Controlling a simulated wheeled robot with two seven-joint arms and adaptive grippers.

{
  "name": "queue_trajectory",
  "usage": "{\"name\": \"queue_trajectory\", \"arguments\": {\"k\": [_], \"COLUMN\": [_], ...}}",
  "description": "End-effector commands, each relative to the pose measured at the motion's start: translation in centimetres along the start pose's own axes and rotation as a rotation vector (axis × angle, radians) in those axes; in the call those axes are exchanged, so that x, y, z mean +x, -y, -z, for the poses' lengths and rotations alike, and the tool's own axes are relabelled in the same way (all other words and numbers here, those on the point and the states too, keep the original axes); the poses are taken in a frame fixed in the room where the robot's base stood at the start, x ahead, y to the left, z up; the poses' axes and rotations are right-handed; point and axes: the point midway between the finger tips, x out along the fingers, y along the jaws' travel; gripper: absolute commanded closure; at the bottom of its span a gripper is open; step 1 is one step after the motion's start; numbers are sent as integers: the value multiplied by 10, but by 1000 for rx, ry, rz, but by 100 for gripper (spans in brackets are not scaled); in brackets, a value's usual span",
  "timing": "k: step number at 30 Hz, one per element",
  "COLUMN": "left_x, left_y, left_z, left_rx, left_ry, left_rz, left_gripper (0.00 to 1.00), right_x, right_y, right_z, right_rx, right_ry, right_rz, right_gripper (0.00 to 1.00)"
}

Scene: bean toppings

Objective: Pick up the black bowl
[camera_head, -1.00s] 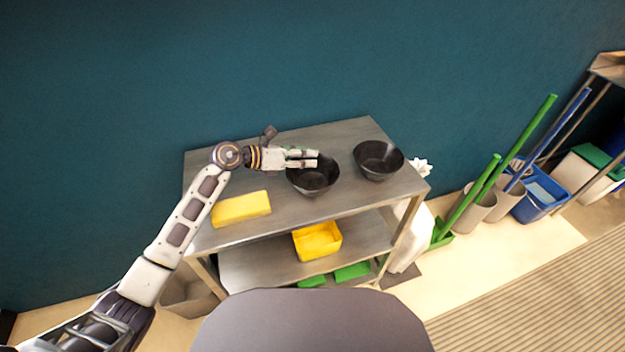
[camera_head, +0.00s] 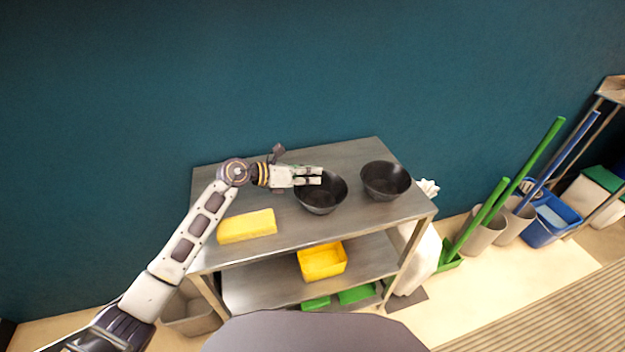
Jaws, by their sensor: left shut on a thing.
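Two black bowls are at the steel table (camera_head: 280,222). I cannot tell whether this bowl touches the table top. The right black bowl (camera_head: 385,181) stands upright on the table, a little to the right and apart from the gripper. My right gripper is not in view.
A yellow block (camera_head: 247,226) lies on the table's front left. A yellow bin (camera_head: 322,261) sits on the lower shelf. A dark teal wall rises behind the table. Green and blue poles and a blue bucket (camera_head: 551,220) stand at the right.

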Motion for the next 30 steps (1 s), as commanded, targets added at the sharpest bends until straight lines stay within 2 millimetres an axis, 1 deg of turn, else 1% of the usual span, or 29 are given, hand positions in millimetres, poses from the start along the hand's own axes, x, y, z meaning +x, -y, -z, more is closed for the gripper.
{"name": "queue_trajectory", "arguments": {"k": [5,11,15,24,30], "left_x": [-6,-16,-26,-48,-62], "left_y": [6,19,30,57,72], "left_z": [-14,-40,-64,-117,-149], "left_rx": [3,5,6,5,5], "left_ry": [1,2,2,1,1], "left_rz": [-1,0,0,0,-1], "left_gripper": [100,100,100,100,100], "right_x": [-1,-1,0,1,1], "right_y": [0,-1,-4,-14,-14], "right_z": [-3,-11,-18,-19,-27], "right_rx": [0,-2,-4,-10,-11], "right_ry": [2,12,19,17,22], "right_rz": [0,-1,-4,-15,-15], "right_gripper": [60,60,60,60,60]}}
